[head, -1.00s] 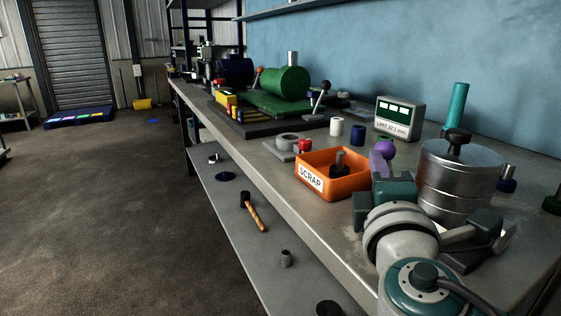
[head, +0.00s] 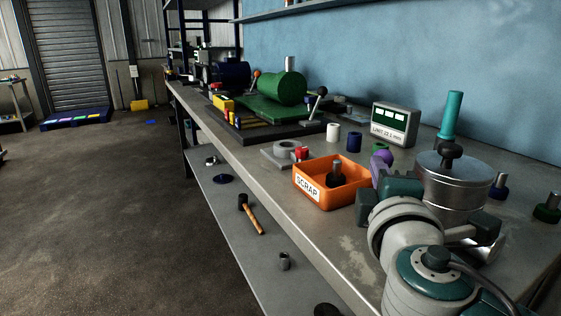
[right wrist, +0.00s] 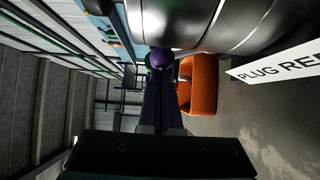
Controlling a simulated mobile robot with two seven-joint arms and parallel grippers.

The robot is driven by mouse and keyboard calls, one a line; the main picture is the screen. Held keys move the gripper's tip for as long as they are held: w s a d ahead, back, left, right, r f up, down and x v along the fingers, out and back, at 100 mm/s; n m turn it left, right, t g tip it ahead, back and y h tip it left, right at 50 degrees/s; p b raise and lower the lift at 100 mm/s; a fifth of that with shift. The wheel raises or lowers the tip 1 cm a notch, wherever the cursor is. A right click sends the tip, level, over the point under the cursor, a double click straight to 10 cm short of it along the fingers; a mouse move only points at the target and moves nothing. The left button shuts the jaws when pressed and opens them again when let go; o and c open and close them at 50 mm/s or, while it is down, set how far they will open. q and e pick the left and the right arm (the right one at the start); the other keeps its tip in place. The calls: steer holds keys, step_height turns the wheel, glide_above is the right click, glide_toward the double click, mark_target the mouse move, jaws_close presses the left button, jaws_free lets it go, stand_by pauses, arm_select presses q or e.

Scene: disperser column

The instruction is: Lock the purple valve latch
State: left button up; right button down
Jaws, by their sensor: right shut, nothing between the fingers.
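The purple valve latch shows as a purple ball knob (head: 382,158) at the left side of the round steel vessel (head: 451,190) on the bench. In the right wrist view the purple ball (right wrist: 161,59) is straight beyond my fingertips, close to the vessel's curved metal wall (right wrist: 230,20). My right gripper (right wrist: 160,74) is shut and empty, its fingers pointing at the ball. I cannot tell whether they touch it. In the head view its teal body hides the latch's lower part. My left gripper is not in view.
An orange SCRAP bin (head: 318,200) holding a dark plug stands left of my right gripper. A limit display (head: 395,124), a teal cylinder (head: 451,115) and small coloured plugs stand behind. A white label (right wrist: 285,63) shows in the right wrist view. The bench's front edge is clear.

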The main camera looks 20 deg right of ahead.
steer(key=shift+d+r+m+g+y+p, duration=0.35)
steer(key=shift+d+r+m+p, duration=0.35)
steer(key=shift+p, duration=0.5)
steer(key=shift+w+d+r+m+g+y+p, duration=0.1)
steer(key=shift+d+r+m+g+y+p, duration=0.1)
steer(key=shift+d+p, duration=0.3)
steer(key=shift+d+r+m+g+y+p, duration=0.1)
steer(key=shift+d+m+g+p, duration=0.1)
steer(key=shift+d, duration=0.5)
